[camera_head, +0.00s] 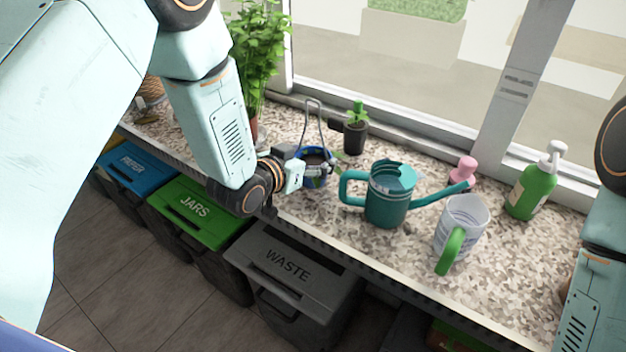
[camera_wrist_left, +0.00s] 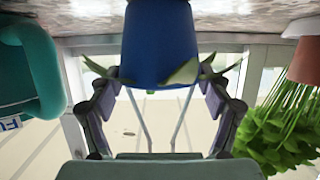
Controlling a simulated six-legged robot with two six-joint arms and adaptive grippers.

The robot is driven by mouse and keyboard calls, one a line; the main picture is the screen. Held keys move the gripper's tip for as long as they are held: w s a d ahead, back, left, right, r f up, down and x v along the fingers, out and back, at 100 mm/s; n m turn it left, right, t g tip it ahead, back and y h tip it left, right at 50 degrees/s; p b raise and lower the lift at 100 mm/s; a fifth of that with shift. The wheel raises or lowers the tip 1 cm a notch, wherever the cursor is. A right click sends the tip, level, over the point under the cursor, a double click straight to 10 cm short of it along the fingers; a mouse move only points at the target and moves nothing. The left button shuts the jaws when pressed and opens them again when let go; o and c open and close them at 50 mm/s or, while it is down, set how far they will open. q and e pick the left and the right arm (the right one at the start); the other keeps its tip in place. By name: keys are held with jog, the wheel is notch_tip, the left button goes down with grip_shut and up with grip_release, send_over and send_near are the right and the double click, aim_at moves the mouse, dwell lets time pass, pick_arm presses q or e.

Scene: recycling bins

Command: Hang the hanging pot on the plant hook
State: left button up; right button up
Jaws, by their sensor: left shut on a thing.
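The hanging pot (camera_head: 321,181) is blue, with dark soil and a tall wire hanger rising from it, over the counter in the head view. My left gripper (camera_head: 308,170) is shut on the pot from the left. The left wrist view, which is upside down, shows the blue pot (camera_wrist_left: 160,45) between the two fingers of my left gripper (camera_wrist_left: 163,82), with green leaves at its rim and the hanger wires beyond. I cannot tell whether the pot touches the counter. I see no plant hook in either view. My right gripper is out of view.
A teal watering can (camera_head: 386,207) stands right of the pot, a small black potted plant (camera_head: 356,130) behind it. Bins, including the waste bin (camera_head: 290,268), stand below the counter edge.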

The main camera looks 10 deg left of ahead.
pick_arm(q)
jog(key=shift+w+r, duration=0.1)
jog(key=shift+c, duration=0.5)
jog(key=shift+r+p, duration=1.15)
jog(key=shift+r, duration=0.1)
